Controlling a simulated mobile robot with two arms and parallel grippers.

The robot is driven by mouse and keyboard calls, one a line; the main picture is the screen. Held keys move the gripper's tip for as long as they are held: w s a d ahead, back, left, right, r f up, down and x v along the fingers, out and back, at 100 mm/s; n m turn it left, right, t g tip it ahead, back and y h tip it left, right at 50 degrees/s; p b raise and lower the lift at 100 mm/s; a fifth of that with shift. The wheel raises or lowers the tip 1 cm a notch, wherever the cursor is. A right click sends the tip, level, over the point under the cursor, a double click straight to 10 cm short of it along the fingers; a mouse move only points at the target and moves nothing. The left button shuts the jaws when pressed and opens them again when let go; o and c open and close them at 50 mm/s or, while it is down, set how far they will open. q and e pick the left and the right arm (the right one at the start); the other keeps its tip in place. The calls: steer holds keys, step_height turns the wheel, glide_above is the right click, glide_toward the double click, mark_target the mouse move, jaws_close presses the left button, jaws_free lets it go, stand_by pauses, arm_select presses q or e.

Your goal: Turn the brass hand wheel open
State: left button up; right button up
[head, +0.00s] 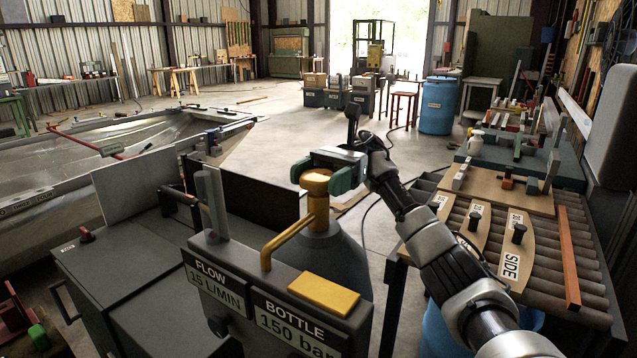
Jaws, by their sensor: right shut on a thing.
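The brass hand wheel (316,178) sits on top of a grey gas bottle (332,262), in the middle of the head view. A brass pipe (285,243) runs from the valve below the wheel down to a dark box. My right gripper (320,176) comes in from the right and is shut on the wheel. Its green finger pads lie on opposite sides of the wheel. The gripper body covers the wheel's far side. My left gripper is not in view.
The dark box carries FLOW (213,285) and BOTTLE (293,326) labels and a yellow block (319,293) on top. A roller table (545,265) with wooden boards stands at the right. A grey cabinet (150,265) stands left. The floor behind is mostly clear.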

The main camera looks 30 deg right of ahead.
mark_target(324, 176)
steer(key=shift+r, duration=0.1)
stand_by(0.4)
steer(key=o, duration=0.9)
steer(key=r, duration=0.1)
steer(key=r+b, duration=0.1)
steer(key=r, duration=0.2)
steer(key=shift+s+d+r, duration=0.1)
steer(key=shift+s+d, duration=0.15)
steer(key=shift+s, duration=0.15)
steer(key=s+d+r+b, duration=0.1)
steer(key=s+r, duration=0.1)
steer(key=s, duration=0.1)
steer(key=s+d+r, duration=0.2)
steer(key=s, duration=0.1)
steer(key=s+d+r+b, duration=0.1)
steer(key=s+d+r, duration=0.1)
steer(key=s, duration=0.1)
steer(key=shift+s+r+b, duration=0.3)
steer(key=shift+r+b, duration=0.05)
steer(key=shift+a, duration=0.1)
